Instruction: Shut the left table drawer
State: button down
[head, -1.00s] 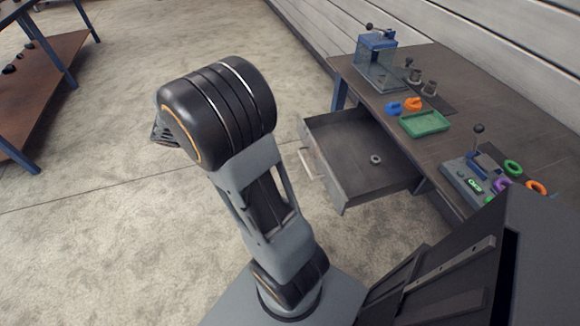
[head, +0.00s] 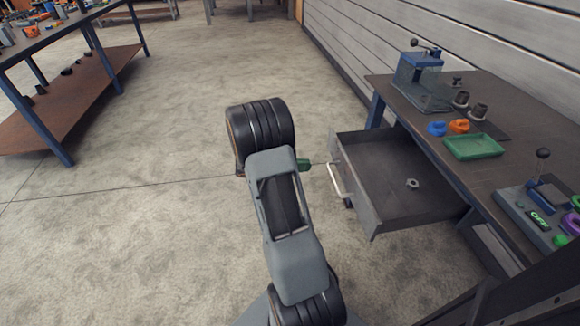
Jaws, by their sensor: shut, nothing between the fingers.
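The table drawer (head: 376,182) is pulled out from the dark workbench (head: 440,130) on the right. Its light handle (head: 338,181) is on the front panel, which faces left towards my arm. A small grey ring-like part (head: 412,184) lies inside on the drawer floor. My gripper (head: 307,165) shows only as a small green end past my arm's dark joint. It is shut and empty, just left of the handle's upper end, and seems slightly apart from it. My arm hides the rest of the gripper.
On the workbench are a blue-framed clear box (head: 422,82), blue (head: 437,128) and orange (head: 459,126) parts, a green tray (head: 474,147) and a control box (head: 538,213). Another table (head: 75,110) stands at the far left. The floor between is clear.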

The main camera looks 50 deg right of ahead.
jog(key=x, duration=0.5)
jog(key=shift+s+d+f+b, duration=0.1)
jog(key=shift+d+b, duration=0.1)
jog(key=shift+b, duration=0.2)
jog(key=shift+d, duration=0.1)
